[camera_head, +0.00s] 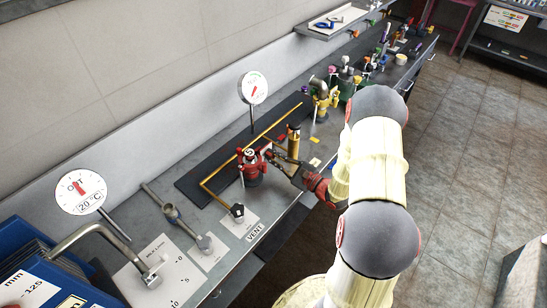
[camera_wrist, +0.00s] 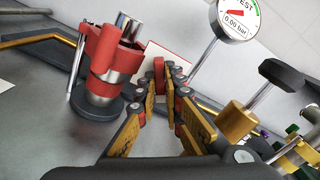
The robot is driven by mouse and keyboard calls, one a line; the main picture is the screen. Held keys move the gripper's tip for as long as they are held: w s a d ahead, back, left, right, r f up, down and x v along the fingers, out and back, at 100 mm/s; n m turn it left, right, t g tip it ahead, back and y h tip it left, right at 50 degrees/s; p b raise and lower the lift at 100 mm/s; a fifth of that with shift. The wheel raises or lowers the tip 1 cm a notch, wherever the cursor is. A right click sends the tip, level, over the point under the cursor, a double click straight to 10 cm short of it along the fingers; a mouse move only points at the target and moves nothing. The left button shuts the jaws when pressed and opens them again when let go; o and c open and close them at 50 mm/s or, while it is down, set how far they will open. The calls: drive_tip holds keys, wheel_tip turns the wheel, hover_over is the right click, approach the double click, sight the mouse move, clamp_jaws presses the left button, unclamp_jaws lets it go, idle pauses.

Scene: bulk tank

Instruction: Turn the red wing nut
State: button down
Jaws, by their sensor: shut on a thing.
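The red wing nut (camera_wrist: 158,69) shows as a small red piece between my fingertips in the wrist view, mostly hidden by them. My gripper (camera_wrist: 160,82) is shut on it. A red fitting (camera_wrist: 106,58) with a silver body stands upright on a round dark base, just left of my fingers in the wrist view. In the head view the same red fitting (camera_head: 251,167) stands on the bench, and my gripper (camera_head: 274,157) reaches it from the right. The wing nut cannot be made out clearly in the head view.
A TEST gauge (camera_wrist: 238,17) stands on a thin post behind; it also shows in the head view (camera_head: 253,87). A yellow pipe (camera_head: 215,187) runs beside the fitting. A brass cylinder (camera_head: 293,143) stands close behind my fingers. A black knob (camera_head: 237,210) marks VENT in front.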

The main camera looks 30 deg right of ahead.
drive_tip(key=shift+n, duration=0.4)
drive_tip(key=n+p, duration=0.1)
drive_tip(key=n, duration=0.1)
drive_tip(key=shift+n, duration=0.4)
drive_tip(key=n+p, duration=0.1)
drive_tip(key=n, duration=0.2)
drive_tip(key=shift+n, duration=0.3)
drive_tip(key=n, duration=0.3)
drive_tip(key=shift+n, duration=0.3)
drive_tip(key=n, duration=0.3)
drive_tip(key=shift+n, duration=0.4)
drive_tip(key=n+b, duration=0.1)
drive_tip(key=n, duration=0.3)
drive_tip(key=shift+b, duration=0.3)
drive_tip(key=n+b, duration=0.1)
drive_tip(key=n, duration=0.3)
drive_tip(key=n+b, duration=0.2)
drive_tip(key=n, duration=0.3)
drive_tip(key=shift+s+a+b, duration=0.1)
drive_tip(key=shift+b, duration=0.25)
drive_tip(key=shift+n, duration=0.3)
